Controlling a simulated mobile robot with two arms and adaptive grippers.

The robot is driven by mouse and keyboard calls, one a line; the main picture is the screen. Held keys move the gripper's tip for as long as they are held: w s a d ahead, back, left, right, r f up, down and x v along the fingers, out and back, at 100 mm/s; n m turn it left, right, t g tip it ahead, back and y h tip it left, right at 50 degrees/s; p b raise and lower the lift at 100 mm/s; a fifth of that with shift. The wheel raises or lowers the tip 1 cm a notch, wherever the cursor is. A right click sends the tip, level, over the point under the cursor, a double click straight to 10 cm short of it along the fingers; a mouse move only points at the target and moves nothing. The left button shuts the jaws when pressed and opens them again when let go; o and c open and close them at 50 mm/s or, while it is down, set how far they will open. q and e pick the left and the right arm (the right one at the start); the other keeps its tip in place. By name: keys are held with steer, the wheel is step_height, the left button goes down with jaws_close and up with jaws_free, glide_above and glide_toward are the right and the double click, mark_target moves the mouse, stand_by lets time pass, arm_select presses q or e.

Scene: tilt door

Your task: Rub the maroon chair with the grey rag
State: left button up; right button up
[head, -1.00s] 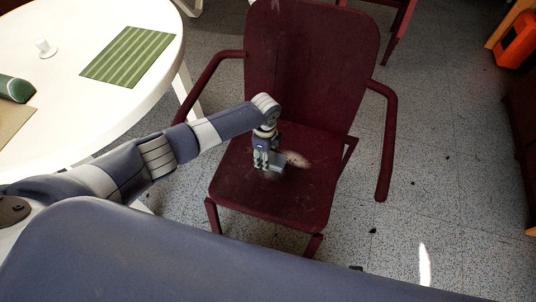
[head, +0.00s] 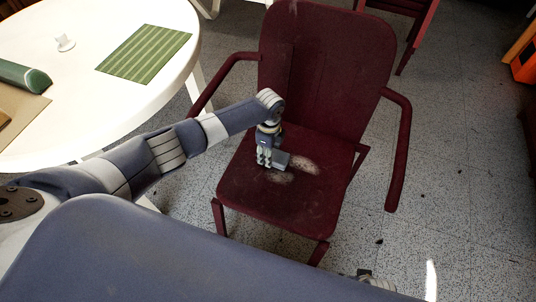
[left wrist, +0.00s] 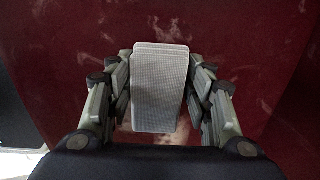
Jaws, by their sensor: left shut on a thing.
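The maroon chair (head: 325,70) stands in the middle of the head view, with armrests on both sides and pale smudges on its seat. My left gripper (head: 270,164) is over the left part of the seat, pointing down. It is shut on the grey rag (head: 283,159), a small block-like piece beside the pale patches. In the left wrist view the rag (left wrist: 160,90) sits between the two fingers (left wrist: 160,105), above the maroon surface (left wrist: 60,50) with whitish marks. I cannot tell whether the rag touches the seat. A bit of what seems my right gripper (head: 372,279) shows at the bottom edge.
Another maroon chair (head: 405,8) is behind. The speckled floor (head: 465,170) at the right is mostly clear.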

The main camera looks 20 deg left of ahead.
mark_target(287, 157)
arm_select(q)
steer(key=shift+w, duration=0.15)
steer(key=shift+d, duration=3.05)
steer(key=shift+s+d+f, duration=0.1)
steer(key=shift+s+d, duration=0.1)
steer(key=shift+d, duration=1.55)
steer(key=shift+s+d, duration=0.1)
steer(key=shift+d, duration=0.5)
steer(key=shift+d+b, duration=0.45)
steer(key=shift+d, duration=0.25)
steer(key=shift+s+d, duration=0.15)
steer(key=shift+d, duration=1)
steer(key=shift+d+b, duration=0.4)
steer(key=shift+d, duration=0.4)
arm_select(e)
step_height(287, 157, up, 6)
steer(key=w, duration=0.2)
